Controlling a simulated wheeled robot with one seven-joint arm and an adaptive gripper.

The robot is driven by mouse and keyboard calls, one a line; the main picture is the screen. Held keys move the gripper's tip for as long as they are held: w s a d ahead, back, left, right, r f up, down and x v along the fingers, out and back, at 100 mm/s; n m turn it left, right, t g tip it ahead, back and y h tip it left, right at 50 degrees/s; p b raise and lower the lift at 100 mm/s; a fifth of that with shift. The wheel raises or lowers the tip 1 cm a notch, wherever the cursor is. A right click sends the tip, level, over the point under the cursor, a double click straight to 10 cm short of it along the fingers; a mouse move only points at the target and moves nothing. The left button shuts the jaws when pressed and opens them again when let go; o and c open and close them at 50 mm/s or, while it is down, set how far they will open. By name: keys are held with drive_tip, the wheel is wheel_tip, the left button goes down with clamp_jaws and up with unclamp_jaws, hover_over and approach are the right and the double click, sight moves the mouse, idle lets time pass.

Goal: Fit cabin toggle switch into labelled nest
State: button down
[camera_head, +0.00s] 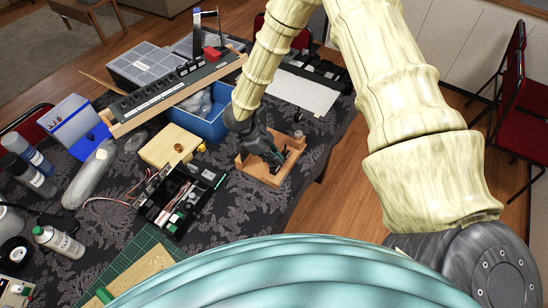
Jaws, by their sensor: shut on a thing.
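My gripper (275,156) reaches down into a small open wooden tray (258,174) near the right part of the table. It is shut on a small dark part, taken to be the toggle switch, which is mostly hidden by the fingers. Dark pieces show in the tray beside the fingertips. A long dark panel (172,91) with a row of black switches and white labels lies tilted on a wooden frame behind and left of the tray. Individual labels and any empty nest are too small to read.
A blue bin (207,128) and a light wooden block (170,148) stand left of the tray. An open black electronics box (180,200) with wires lies nearer. A white sheet (302,92) lies behind.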

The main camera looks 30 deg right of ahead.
drive_tip(key=shift+f+b, duration=0.35)
drive_tip(key=shift+f, duration=0.45)
drive_tip(key=c, duration=1.5)
unclamp_jaws()
wheel_tip(320, 180, up, 10)
